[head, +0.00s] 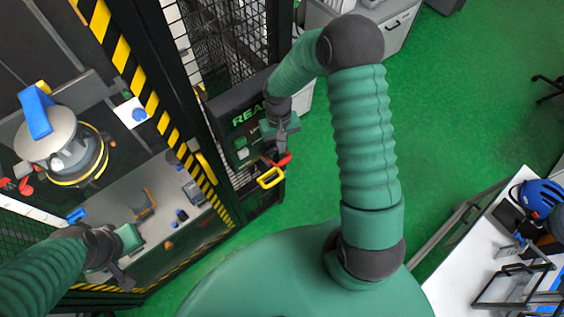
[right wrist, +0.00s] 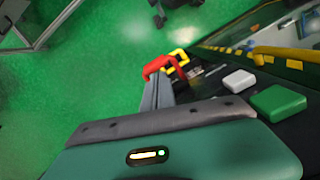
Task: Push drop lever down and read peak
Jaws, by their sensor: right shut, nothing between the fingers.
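A red lever (head: 281,160) sticks out from the control box (head: 236,124) on the black post. A yellow loop-shaped handle (head: 269,178) is just below it. The box's display shows green letters, partly hidden by my right arm. My right gripper (head: 282,143) is in front of the box, fingers shut and empty, tips at the red lever. In the right wrist view the fingers (right wrist: 158,90) point at the red lever (right wrist: 158,66); I cannot tell whether they touch. The yellow handle (right wrist: 181,58) shows behind it. My left gripper (head: 124,279) is low at the left, its jaws unclear.
A green button (right wrist: 278,103) and a white button (right wrist: 238,80) sit beside my right gripper. A caged tower with a black-and-yellow striped frame (head: 122,52) holds a round grey weight (head: 47,137). A white bench (head: 468,262) stands at right. Green floor (head: 455,110) is open.

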